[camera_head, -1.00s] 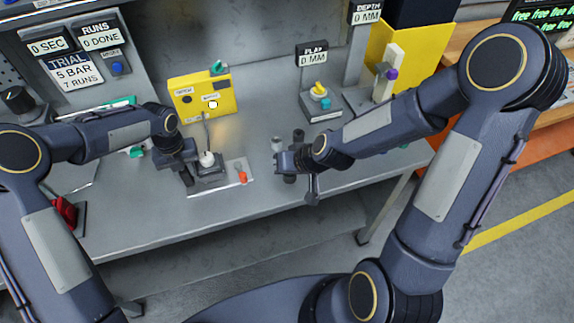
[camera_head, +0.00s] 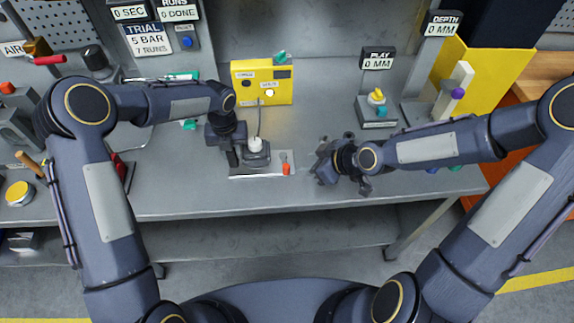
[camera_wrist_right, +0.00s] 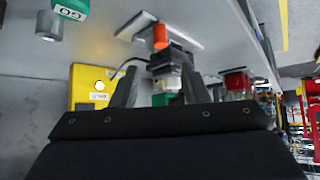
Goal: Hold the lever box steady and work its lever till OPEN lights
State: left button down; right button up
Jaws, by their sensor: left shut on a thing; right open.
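The lever box (camera_head: 258,158) is a small dark grey block with a white-topped part, standing on a pale plate (camera_head: 240,171) on the bench. My left gripper (camera_head: 233,154) is shut on the lever box from its left side. An orange-red piece (camera_head: 286,169) sits at the plate's right end; it also shows in the right wrist view (camera_wrist_right: 160,36). My right gripper (camera_head: 326,162) is open and empty, right of the plate and apart from it. The yellow indicator box (camera_head: 246,94) stands behind, with one lamp (camera_head: 270,93) glowing white. Its label is too small to read.
A TRIAL sign (camera_head: 148,41) is at the back left. The bench (camera_head: 330,200) is clear in front of the plate.

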aim_at(287, 166)
jog(key=x, duration=1.1)
grip_shut()
